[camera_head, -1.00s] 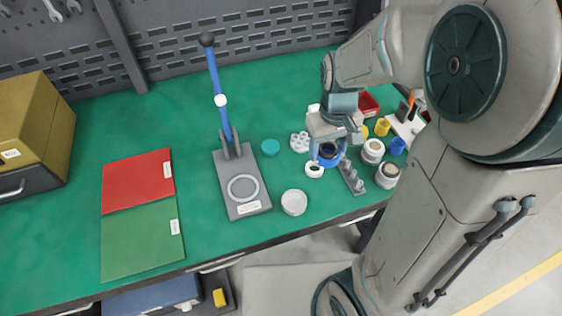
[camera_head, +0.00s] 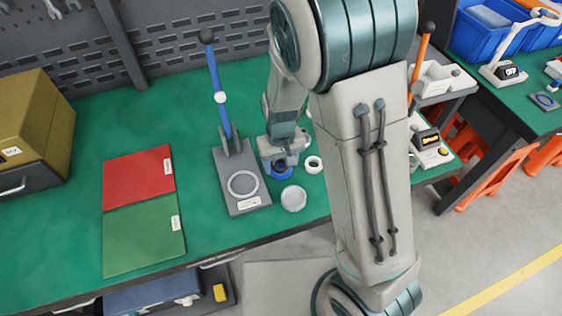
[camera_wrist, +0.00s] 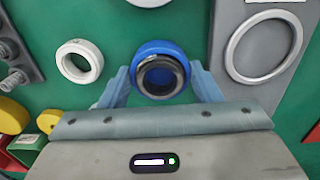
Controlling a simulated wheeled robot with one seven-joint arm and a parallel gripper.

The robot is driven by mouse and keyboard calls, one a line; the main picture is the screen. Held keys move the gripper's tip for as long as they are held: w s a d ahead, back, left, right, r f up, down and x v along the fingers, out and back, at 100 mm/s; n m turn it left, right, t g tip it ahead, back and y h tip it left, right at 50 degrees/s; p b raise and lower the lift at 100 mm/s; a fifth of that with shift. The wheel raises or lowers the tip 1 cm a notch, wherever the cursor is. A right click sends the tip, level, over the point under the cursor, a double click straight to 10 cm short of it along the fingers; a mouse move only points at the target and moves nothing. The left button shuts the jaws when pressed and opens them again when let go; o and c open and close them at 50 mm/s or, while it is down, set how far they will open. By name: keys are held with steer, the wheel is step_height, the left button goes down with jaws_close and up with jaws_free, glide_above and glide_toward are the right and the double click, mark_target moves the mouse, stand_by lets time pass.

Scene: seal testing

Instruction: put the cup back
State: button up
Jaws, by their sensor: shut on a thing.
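A round blue cup (camera_wrist: 160,46) with a black ring and dark hollow inside sits between the fingers of my gripper (camera_wrist: 161,76) in the wrist view. The fingers press on its left and right sides. In the head view my gripper (camera_head: 280,158) is over the green table, just right of the lever press, and the blue cup (camera_head: 282,174) shows below it. I cannot tell whether the cup touches the table. My arm hides part of the table to the right.
The lever press (camera_head: 224,175) has a grey base with a ring and stands to the left. A white ring (camera_head: 313,164) lies close to the right. A white round dish (camera_head: 293,199) is near the front edge. Red (camera_head: 138,176) and green (camera_head: 143,235) mats lie left.

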steer(key=shift+f, duration=0.2)
steer(key=o, duration=1)
step_height(320, 180, up, 12)
steer(key=f, duration=0.1)
steer(key=s+d+r+m+t, duration=0.1)
steer(key=s+d+r, duration=0.2)
steer(key=s+d, duration=0.1)
steer(key=s+d+r+m+t, duration=0.1)
steer(key=s+d+r, duration=0.2)
steer(key=s+d, duration=0.1)
steer(key=s+d+r+m+t+p, duration=0.1)
steer(key=s+d+r, duration=0.2)
steer(key=s+d, duration=0.1)
steer(key=shift+s+r, duration=0.2)
